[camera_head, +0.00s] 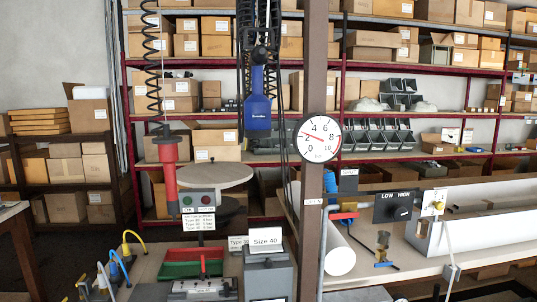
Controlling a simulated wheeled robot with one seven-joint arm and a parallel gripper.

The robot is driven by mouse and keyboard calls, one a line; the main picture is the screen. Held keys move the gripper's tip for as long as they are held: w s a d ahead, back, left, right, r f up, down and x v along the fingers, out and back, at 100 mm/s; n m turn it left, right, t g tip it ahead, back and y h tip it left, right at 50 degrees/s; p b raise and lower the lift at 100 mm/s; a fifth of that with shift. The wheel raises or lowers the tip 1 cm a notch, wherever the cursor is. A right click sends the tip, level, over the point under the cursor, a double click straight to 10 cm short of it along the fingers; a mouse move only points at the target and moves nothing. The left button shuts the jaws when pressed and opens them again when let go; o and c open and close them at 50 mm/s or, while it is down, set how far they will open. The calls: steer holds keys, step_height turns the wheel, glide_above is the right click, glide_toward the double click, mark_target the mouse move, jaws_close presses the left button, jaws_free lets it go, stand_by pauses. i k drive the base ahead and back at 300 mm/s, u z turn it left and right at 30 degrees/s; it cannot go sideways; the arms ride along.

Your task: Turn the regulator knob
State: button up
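A black panel (384,207) marked LOW and HIGH stands at the right of the middle. It carries a round dark knob (403,212) with a light pointer mark, below the word HIGH. A round white pressure gauge (319,138) with numbers up to 10 is on a brown post (314,80). Its red needle points up and left, near the 2. A red lever (342,215) and blue fitting sit low beside the post. I cannot tell from the picture which part is the regulator knob. My gripper is not in view.
A blue hanging device (258,100) and a red-and-grey hanging tool (168,180) are at left of the post. A Size 40 box (268,270) stands in front. A white roll (338,250) and small blue-based stand (383,246) are on the right bench (440,268). Shelves line the back.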

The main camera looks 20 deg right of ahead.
mark_target(399, 213)
steer(key=u, duration=2.3)
steer(key=k, duration=0.45)
steer(key=z, duration=1.85)
